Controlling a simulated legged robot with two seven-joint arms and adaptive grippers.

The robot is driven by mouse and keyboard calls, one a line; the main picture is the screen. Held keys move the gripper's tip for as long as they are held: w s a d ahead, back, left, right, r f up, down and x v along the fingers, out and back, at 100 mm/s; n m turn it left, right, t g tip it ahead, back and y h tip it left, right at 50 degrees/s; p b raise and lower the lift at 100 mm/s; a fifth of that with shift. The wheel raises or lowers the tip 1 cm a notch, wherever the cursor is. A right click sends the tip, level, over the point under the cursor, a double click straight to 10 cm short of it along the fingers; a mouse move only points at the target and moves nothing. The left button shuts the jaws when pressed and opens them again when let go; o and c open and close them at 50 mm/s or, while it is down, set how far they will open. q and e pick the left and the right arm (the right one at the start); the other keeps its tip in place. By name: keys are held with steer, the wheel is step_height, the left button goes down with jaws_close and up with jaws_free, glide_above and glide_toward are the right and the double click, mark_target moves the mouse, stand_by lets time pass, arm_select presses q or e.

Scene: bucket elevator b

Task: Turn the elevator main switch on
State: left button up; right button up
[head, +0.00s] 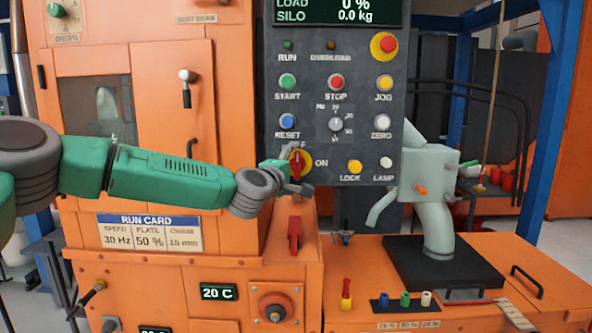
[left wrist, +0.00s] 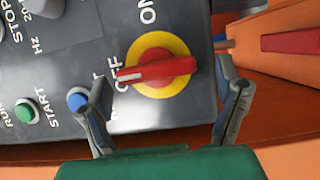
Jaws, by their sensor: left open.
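The main switch (head: 299,162) is a red handle on a yellow disc, low on the left of the dark control panel (head: 362,105). In the left wrist view the red handle (left wrist: 157,69) lies with its white-marked end at the OFF label; ON is printed a quarter turn away. My left gripper (head: 290,174) is at the switch, its fingers spread. In the left wrist view its two fingers (left wrist: 164,76) stand on either side of the disc, apart from each other, with nothing held. Whether a finger touches the disc I cannot tell. My right gripper is not in view.
The blue RESET button (head: 287,121) is just above the switch, and its cap shows close to one finger in the left wrist view. A yellow LOCK button (head: 355,167) sits to the right. A red lever (head: 295,235) stands on the orange cabinet below. A pale grey-green machine (head: 432,190) stands right.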

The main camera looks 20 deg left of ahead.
arm_select(q)
steer(key=shift+w+d, duration=0.2)
steer(key=shift+w, duration=0.4)
steer(key=shift+d+r, duration=0.1)
steer(key=shift+d, duration=0.2)
steer(key=shift+a, duration=0.1)
steer(key=c, duration=1.1)
steer(key=m+p, duration=0.2)
steer(key=p, duration=0.2)
steer(key=m+g+p, duration=0.1)
steer(key=p, duration=0.3)
steer(key=m+g+y+p, duration=0.1)
steer(key=m+p, duration=0.1)
steer(key=p, duration=0.2)
steer(key=shift+r+m, duration=0.3)
steer(key=m+g+y+p, duration=0.1)
steer(key=m+p, duration=0.1)
steer(key=p, duration=0.3)
steer(key=m+g+y+p, duration=0.1)
steer(key=m+y+p, duration=0.1)
steer(key=p, duration=0.4)
steer(key=shift+f+m+p, duration=0.1)
steer(key=shift+m+p, duration=0.2)
steer(key=shift+m, duration=0.5)
steer(key=shift+f+m+g+y+p, duration=0.15)
steer(key=shift+m+g+y+p, duration=0.5)
steer(key=shift+m+p, duration=0.65)
